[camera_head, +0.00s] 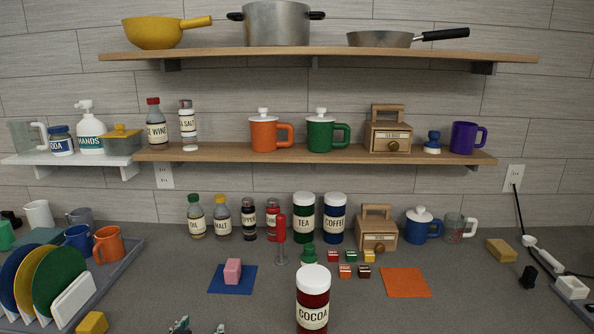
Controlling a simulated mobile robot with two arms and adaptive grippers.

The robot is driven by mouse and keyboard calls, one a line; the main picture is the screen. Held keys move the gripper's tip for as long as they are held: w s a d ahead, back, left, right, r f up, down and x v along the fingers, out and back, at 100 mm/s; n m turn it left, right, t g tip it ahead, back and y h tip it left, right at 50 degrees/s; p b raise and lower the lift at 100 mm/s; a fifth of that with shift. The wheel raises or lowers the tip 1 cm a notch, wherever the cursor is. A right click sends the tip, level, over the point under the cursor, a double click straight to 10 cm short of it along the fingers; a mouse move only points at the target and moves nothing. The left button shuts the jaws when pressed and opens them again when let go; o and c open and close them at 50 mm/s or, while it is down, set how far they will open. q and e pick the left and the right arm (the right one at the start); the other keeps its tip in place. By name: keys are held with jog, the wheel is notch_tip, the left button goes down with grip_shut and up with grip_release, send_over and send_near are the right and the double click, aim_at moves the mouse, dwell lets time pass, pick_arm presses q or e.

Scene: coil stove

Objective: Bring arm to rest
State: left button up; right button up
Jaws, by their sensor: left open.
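Only the fingertips of my left gripper (199,328) show, at the bottom edge of the head view, left of the centre. They are spread apart with nothing visible between them. The rest of my left arm is below the frame. The gripper is in front of the blue mat (217,285) and to the left of the cocoa jar (313,303), apart from both. My right gripper is not in view.
A pink block (233,271) sits on the blue mat. A red-handled tool (281,240) stands behind the cocoa jar. A dish rack (112,268) with plates and mugs is at left, near a yellow block (92,323).

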pick_arm(q)
jog(key=s+f+g, duration=0.1)
jog(key=s+f, duration=0.1)
jog(key=s+f+g, duration=0.1)
jog(key=s+f, duration=0.1)
jog(key=f, duration=0.1)
jog(key=s+f+m+g, duration=0.1)
jog(key=s+f+g, duration=0.35)
jog(key=s, duration=0.85)
jog(key=s+f+m+g, duration=0.1)
jog(key=s+f+g, duration=0.3)
jog(key=s, duration=0.9)
notch_tip(320, 180, down, 28)
jog(key=s, duration=0.2)
jog(key=s+a+f+g, duration=0.1)
jog(key=s+a+f, duration=0.2)
jog(key=s+f, duration=1.1)
jog(key=shift+s+f, duration=0.25)
jog(key=shift+s, duration=0.05)
jog(key=shift+g, duration=0.25)
